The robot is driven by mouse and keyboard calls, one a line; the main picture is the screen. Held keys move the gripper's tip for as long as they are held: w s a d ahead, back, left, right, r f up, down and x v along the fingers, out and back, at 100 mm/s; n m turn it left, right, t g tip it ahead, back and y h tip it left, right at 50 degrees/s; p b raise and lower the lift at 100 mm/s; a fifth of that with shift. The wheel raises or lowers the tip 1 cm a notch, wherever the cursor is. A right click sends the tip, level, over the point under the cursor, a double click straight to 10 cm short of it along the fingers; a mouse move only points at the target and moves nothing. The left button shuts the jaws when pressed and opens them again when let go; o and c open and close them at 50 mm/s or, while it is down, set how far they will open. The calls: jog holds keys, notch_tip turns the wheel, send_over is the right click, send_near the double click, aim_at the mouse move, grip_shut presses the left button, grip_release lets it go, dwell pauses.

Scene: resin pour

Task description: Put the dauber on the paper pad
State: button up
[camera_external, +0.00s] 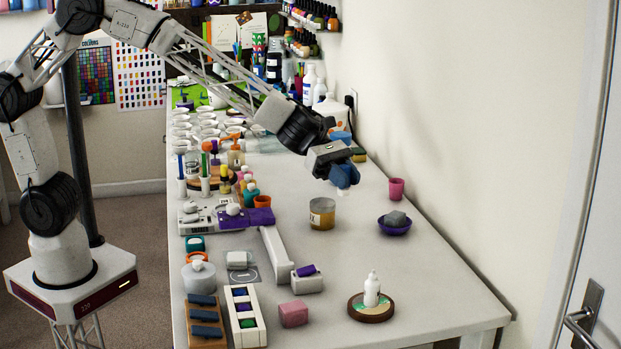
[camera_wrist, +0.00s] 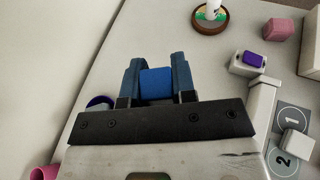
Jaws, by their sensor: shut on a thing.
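My gripper (camera_external: 346,183) is above the right part of the table, between the amber jar and the purple bowl. In the wrist view my gripper (camera_wrist: 156,72) has its two blue-grey fingers shut on a bright blue block (camera_wrist: 156,84), which I take as the dauber. The block is held clear of the table, and its lower part is hidden by the gripper body. A small white block (camera_external: 237,260), possibly the paper pad, lies on a grey numbered card; it also shows in the wrist view (camera_wrist: 296,143). No paper pad is marked clearly.
An amber jar (camera_external: 322,214), a purple bowl (camera_external: 394,224) with a grey lump, and a pink cup (camera_external: 396,188) stand nearby. A white bottle (camera_external: 372,289) stands on a round coaster. A cream block (camera_external: 307,281) carries a purple piece.

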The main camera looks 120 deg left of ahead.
jog(key=w+d+n+y, duration=0.3)
jog(key=d+n+y, duration=0.15)
jog(key=d, duration=2.15)
jog(key=s+a+f+n+g+y, duration=0.1)
jog(key=s+a+f+n+y, duration=0.1)
jog(key=s, duration=1)
jog(key=s+a+f+n+g+y, duration=0.1)
jog(key=s+a+f+n+y, duration=0.1)
jog(key=s, duration=1)
jog(key=s+a+f+n+g+y, duration=0.1)
jog(key=s+a+f+n+y, duration=0.1)
jog(key=s, duration=0.9)
jog(key=f+n+y, duration=0.1)
jog(key=n+y, duration=0.1)
jog(key=y, duration=0.1)
jog(key=shift+s+y, duration=0.35)
jog(key=shift+s, duration=0.05)
jog(key=shift+w+n, duration=0.1)
jog(key=shift+n, duration=0.15)
send_over(241, 256)
jog(key=shift+f, duration=0.7)
jog(key=shift+f, duration=1.75)
